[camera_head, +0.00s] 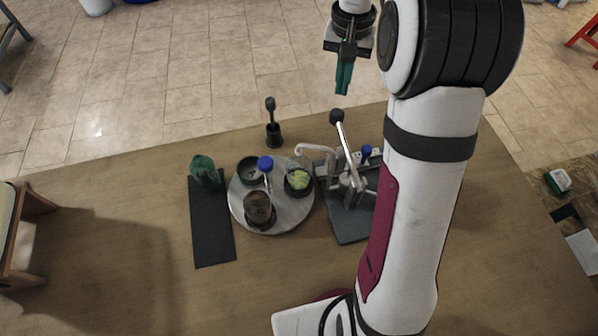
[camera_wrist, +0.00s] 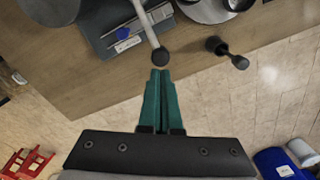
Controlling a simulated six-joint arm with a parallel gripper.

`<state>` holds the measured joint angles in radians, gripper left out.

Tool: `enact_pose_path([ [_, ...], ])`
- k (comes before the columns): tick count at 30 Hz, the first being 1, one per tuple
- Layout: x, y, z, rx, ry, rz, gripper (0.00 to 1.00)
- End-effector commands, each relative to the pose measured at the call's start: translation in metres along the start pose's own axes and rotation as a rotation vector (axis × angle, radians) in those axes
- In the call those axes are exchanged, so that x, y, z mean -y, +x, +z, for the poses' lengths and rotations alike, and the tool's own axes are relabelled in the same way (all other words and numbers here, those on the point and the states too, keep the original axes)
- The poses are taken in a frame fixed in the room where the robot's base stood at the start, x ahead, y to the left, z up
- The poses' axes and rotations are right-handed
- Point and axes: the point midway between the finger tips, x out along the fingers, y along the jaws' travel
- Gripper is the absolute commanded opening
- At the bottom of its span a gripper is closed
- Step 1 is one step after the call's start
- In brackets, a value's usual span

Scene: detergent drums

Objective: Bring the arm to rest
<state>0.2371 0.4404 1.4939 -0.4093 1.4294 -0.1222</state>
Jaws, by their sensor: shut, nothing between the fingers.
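My gripper (camera_head: 344,78) has teal fingers and hangs in the air past the far edge of the wooden table (camera_head: 120,258), above the tiled floor in the head view. In the wrist view my gripper (camera_wrist: 160,76) has its two fingers together, with nothing between them. A black lever knob (camera_wrist: 160,57) shows just past the fingertips in the wrist view. The knob also shows in the head view (camera_head: 337,116), below my gripper; I see no contact. My arm hides part of the table's right side.
A round tray (camera_head: 240,214) with several containers stands mid-table. Left of it is a dark mat (camera_head: 212,240) with a green object (camera_head: 205,172). A lever press (camera_head: 349,182) stands on a dark board (camera_head: 350,228). A black-handled tool (camera_head: 272,130) stands near the far edge. The table's left is clear.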

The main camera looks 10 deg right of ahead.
Motion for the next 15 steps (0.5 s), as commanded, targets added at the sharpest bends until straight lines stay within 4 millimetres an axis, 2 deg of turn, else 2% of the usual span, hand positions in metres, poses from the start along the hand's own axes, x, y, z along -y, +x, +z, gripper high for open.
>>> enact_pose_path([
  [9,0.0,0.0,0.0,0.0,0.0,0.0,0.0],
  [11,0.001,-0.004,0.006,-0.001,-0.002,-0.004,0.0],
  [13,0.005,-0.016,0.036,0.004,-0.008,-0.019,0.0],
  [14,0.007,-0.023,0.057,0.007,-0.014,-0.027,0.0],
  [15,0.008,-0.031,0.09,0.015,-0.018,-0.042,0.0],
])
